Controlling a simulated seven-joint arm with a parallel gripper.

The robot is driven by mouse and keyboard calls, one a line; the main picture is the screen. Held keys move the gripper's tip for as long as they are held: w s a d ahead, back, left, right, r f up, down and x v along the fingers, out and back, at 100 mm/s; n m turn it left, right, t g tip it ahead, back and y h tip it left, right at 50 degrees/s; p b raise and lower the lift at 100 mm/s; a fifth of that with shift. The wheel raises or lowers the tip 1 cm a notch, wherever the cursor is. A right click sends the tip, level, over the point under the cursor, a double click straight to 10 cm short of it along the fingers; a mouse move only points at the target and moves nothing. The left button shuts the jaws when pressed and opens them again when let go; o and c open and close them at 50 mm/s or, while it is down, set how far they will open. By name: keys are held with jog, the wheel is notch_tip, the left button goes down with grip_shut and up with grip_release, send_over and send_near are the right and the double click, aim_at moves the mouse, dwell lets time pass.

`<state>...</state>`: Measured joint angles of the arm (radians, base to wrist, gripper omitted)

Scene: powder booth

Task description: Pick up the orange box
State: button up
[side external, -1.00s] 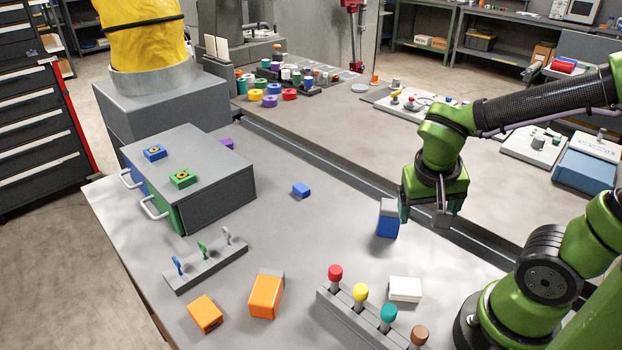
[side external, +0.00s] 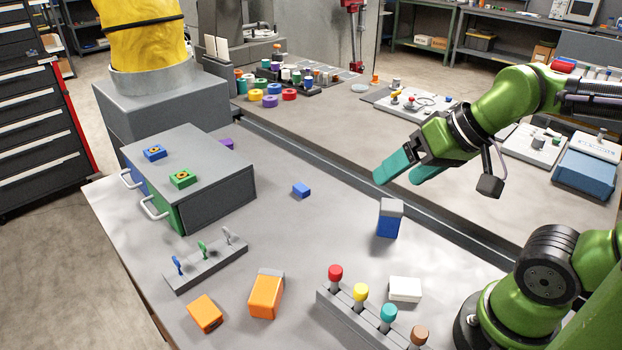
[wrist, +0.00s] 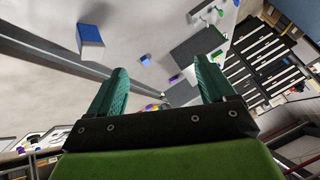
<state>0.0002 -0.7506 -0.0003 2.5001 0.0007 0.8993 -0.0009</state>
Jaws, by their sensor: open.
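An orange box with a grey end (side external: 265,297) stands near the front of the table in the side view. A second, lower orange block (side external: 205,313) lies just left of it. My gripper (side external: 393,178) is open and empty, its teal fingers pointing left, raised above the table's back part near the dark rail. It is well apart from both orange things, up and to the right of them. In the wrist view the two teal fingers (wrist: 160,90) are spread with nothing between them. I cannot make out either orange thing in the wrist view.
A blue box with a grey top (side external: 389,222) stands below my gripper. A rack of coloured knobs (side external: 345,312) and a white block (side external: 405,289) are right of the orange box. A key rack (side external: 205,268) and grey drawer cabinet (side external: 215,195) stand left. The table's middle is mostly clear.

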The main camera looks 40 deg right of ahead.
dwell(0.5)
jog(key=n+g+h, duration=0.2)
jog(key=n+g, duration=0.5)
jog(key=n, duration=2.2)
send_over(266, 286)
notch_tip(266, 286, down, 8)
jog(key=f, duration=1)
jog(key=shift+d+f, duration=0.35)
jog(key=shift+d, duration=0.05)
jog(key=shift+a+f, duration=0.2)
jog(key=shift+f, duration=1.2)
jog(key=shift+a+f, duration=0.2)
jog(key=shift+f, duration=1.15)
jog(key=shift+c, duration=0.2)
